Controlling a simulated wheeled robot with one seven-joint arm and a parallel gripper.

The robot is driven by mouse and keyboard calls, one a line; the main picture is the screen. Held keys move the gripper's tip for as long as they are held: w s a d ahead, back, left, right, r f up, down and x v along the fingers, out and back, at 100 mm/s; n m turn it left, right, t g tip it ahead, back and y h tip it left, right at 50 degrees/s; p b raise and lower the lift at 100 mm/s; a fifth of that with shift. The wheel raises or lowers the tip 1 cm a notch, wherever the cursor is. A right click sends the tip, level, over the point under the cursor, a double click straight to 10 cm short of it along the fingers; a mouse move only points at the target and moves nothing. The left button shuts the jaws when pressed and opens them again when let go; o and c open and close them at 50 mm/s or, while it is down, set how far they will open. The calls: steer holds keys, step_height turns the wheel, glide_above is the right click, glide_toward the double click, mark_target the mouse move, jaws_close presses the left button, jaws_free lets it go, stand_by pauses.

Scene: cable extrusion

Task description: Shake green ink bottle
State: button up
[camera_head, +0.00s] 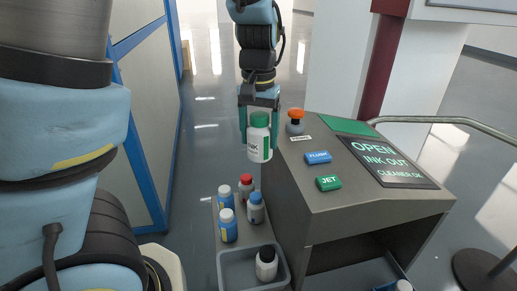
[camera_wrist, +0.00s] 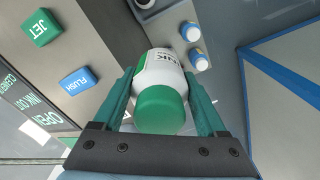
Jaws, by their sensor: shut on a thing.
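The green ink bottle (camera_head: 259,143) is white with a green cap and a label reading "INK". My gripper (camera_head: 260,126) is shut on it and holds it in the air, left of the console, above the bottle shelf. In the head view the bottle looks about upright, cap on top. In the wrist view the bottle (camera_wrist: 164,84) sits between the two green fingers of my gripper (camera_wrist: 161,100), its green cap nearest the camera.
Below are several bottles, including a red-capped one (camera_head: 246,187), and a grey bin (camera_head: 228,272) holding a black-capped bottle (camera_head: 266,263).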

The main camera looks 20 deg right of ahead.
mark_target(258, 159)
step_height(258, 159, down, 7)
steer(key=shift+r, duration=0.1)
step_height(258, 159, up, 7)
steer(key=shift+f, duration=0.1)
step_height(258, 159, down, 7)
steer(key=shift+a+r, duration=0.1)
steer(key=shift+r, duration=0.1)
